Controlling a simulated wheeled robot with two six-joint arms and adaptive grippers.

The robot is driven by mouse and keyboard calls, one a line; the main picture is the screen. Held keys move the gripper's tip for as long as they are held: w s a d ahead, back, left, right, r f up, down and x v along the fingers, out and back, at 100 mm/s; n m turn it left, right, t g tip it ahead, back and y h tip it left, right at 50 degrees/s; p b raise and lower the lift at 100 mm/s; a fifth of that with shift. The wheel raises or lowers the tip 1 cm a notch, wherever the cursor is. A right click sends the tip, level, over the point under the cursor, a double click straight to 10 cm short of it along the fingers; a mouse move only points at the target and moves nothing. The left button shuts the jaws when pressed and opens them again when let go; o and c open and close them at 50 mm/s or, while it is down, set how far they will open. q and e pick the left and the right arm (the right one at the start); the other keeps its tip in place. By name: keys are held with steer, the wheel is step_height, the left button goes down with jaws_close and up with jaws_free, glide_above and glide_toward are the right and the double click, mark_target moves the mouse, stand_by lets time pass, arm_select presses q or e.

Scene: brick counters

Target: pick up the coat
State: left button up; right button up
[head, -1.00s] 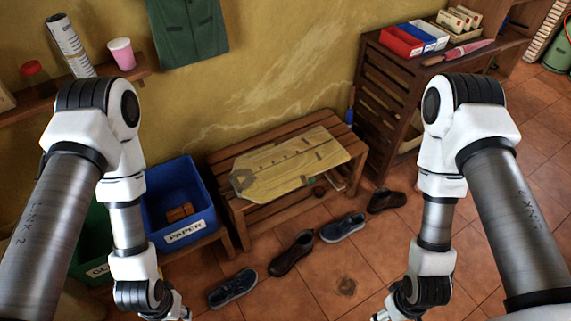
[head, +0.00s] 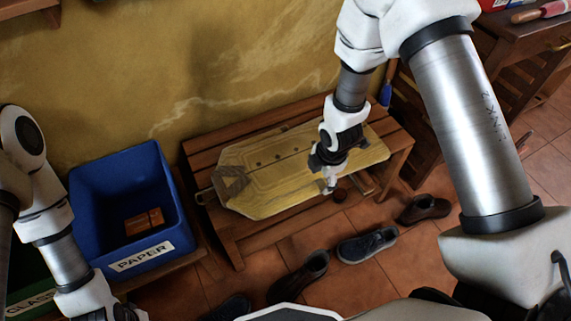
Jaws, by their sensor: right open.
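The coat is a yellow, flat, folded garment (head: 262,188) with a row of small dark fastenings, lying on the slatted wooden bench (head: 200,152). My right gripper (head: 329,187) is open and points down over the right part of the coat, near its front edge. The fingertips look close to the cloth; I cannot tell whether they touch it. The gripper and wrist hide part of the coat behind them. My left arm comes in at the lower left, and its gripper is out of the frame.
A blue paper bin (head: 100,188) with a brown block inside stands left of the bench. Several shoes, among them a grey-blue one (head: 366,245) and a brown one (head: 424,208), lie on the tiles in front. A wooden cabinet (head: 500,62) stands at the right.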

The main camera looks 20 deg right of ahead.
mark_target(315, 186)
steer(key=shift+f, duration=0.15)
steer(key=shift+s+a+f, duration=0.1)
steer(key=f, duration=0.2)
steer(key=w+f+b, duration=0.1)
steer(key=f, duration=0.1)
steer(key=f+b, duration=0.1)
steer(key=f, duration=0.2)
steer(key=shift+w+a, duration=0.2)
steer(key=shift+w, duration=0.05)
arm_select(q)
steer(key=f, duration=0.3)
steer(key=shift+s+a, duration=0.1)
steer(key=shift+s, duration=0.15)
arm_select(e)
jaws_close()
